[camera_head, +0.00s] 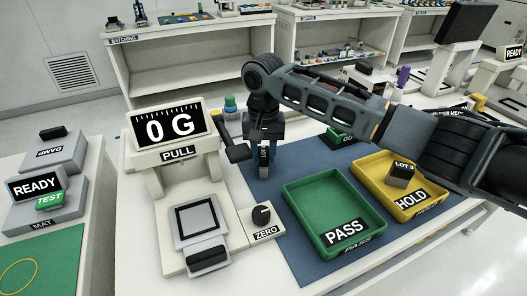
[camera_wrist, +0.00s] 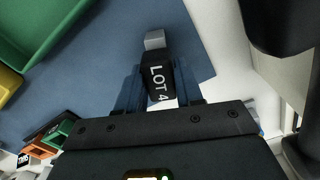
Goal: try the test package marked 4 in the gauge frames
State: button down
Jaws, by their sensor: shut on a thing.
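My gripper (camera_head: 263,150) points down over the blue mat, beside the pull tester. It is shut on a black package labelled LOT 4 (camera_wrist: 158,83), held between the fingers in the wrist view; a pale end sticks out past it. In the head view the package (camera_head: 263,160) shows small and dark below the jaws; whether it touches the mat is unclear. A dark and green gauge frame marked GO (camera_head: 338,138) stands at the mat's back, partly hidden by my arm. In the wrist view, green (camera_wrist: 58,133) and orange (camera_wrist: 40,149) gauge frames lie at lower left.
The pull tester (camera_head: 176,180) reads 0 G, left of my gripper. An empty green PASS tray (camera_head: 300,195) and a yellow HOLD tray (camera_head: 365,172) holding a LOT 3 package (camera_head: 402,175) stand to the right. A ZERO knob (camera_head: 262,215) is in front.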

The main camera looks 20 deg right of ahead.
jog(key=shift+r+p, duration=3.45)
jog(key=shift+r, duration=0.05)
